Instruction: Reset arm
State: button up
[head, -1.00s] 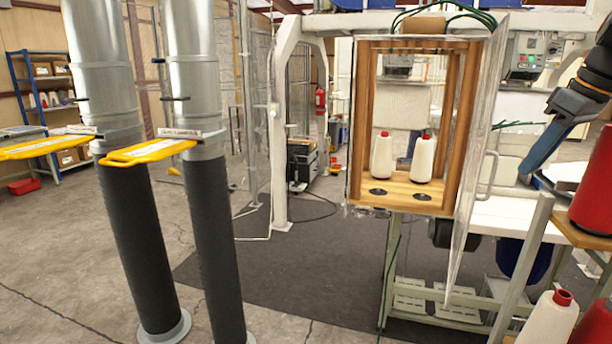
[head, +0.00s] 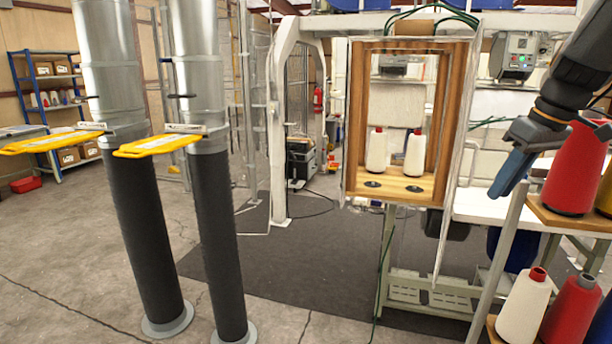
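My gripper (head: 512,172) is at the right side of the head view, on my dark arm that comes in from the upper right. Its blue finger part points down and to the left. I see it from the side, so the gap between its fingers does not show. No held thing shows at its tip. It hangs in front of the white work table, left of a large red cone (head: 575,175).
Cones stand on a rack (head: 598,228) at the right. Two metal pipes with yellow slide gates (head: 157,146) stand left. Open floor (head: 300,250) lies between pipes and cabinet.

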jog(key=s+a+f+m, duration=0.1)
jog(key=s+a+f, duration=0.3)
jog(key=a+f, duration=0.3)
jog(key=s+a+f+m+g+h, duration=0.1)
jog(key=s+a+f, duration=0.4)
jog(key=a+f, duration=0.2)
jog(key=s+a+f+m+g+b, duration=0.1)
jog(key=s+a+f, duration=0.4)
jog(key=f, duration=0.5)
jog(key=shift+a+m+h, duration=0.4)
jog(key=shift+a+m, duration=0.2)
jog(key=shift+a, duration=0.6)
